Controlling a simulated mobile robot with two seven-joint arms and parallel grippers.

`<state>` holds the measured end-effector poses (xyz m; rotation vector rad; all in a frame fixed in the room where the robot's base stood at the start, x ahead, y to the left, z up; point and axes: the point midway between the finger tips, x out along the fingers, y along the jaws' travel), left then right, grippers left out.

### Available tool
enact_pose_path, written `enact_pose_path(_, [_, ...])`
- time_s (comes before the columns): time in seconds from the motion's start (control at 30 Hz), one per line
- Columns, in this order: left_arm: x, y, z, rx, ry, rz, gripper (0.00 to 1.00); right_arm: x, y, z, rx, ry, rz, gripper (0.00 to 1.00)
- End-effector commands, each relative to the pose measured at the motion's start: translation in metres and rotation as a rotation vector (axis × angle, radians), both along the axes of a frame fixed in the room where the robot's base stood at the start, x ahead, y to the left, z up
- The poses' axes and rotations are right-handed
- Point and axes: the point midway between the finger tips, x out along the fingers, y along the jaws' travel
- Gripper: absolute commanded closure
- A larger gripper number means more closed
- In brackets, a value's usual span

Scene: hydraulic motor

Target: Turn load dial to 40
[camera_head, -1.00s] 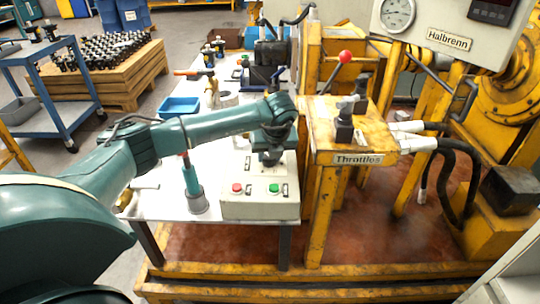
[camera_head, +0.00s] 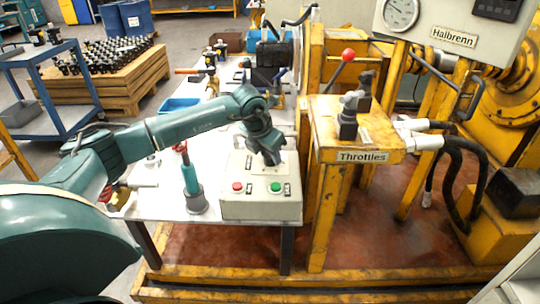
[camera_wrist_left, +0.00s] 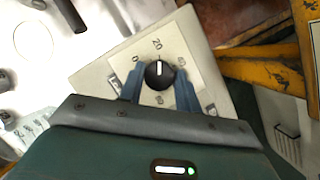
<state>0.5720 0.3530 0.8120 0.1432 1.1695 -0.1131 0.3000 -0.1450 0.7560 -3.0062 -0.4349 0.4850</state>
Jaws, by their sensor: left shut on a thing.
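The load dial (camera_wrist_left: 160,70) is a round black knob with a white pointer line, on a pale plate with printed numbers. The pointer faces the 20 mark (camera_wrist_left: 157,44). My left gripper (camera_wrist_left: 159,84) has a blue-grey finger on each side of the dial and is shut on it. In the head view my left gripper (camera_head: 272,158) reaches down onto the top of the pale control box (camera_head: 260,208) and hides the dial there. My right gripper is not in view.
The box front has a red button (camera_head: 237,187) and a green button (camera_head: 275,187). A teal cylindrical tool (camera_head: 190,178) stands close to its left on the white table (camera_head: 165,207). The yellow throttle stand (camera_head: 325,130) rises close to its right.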

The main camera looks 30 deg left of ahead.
Motion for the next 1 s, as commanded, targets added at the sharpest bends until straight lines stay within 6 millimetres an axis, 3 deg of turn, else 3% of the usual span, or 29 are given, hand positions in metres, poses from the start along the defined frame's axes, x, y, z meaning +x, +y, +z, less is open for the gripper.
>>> enact_pose_path(1.0, [0.0022, 0.0053, -0.0004, 0.001, 0.001, -0.900, 0.89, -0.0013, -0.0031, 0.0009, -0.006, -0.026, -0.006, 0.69])
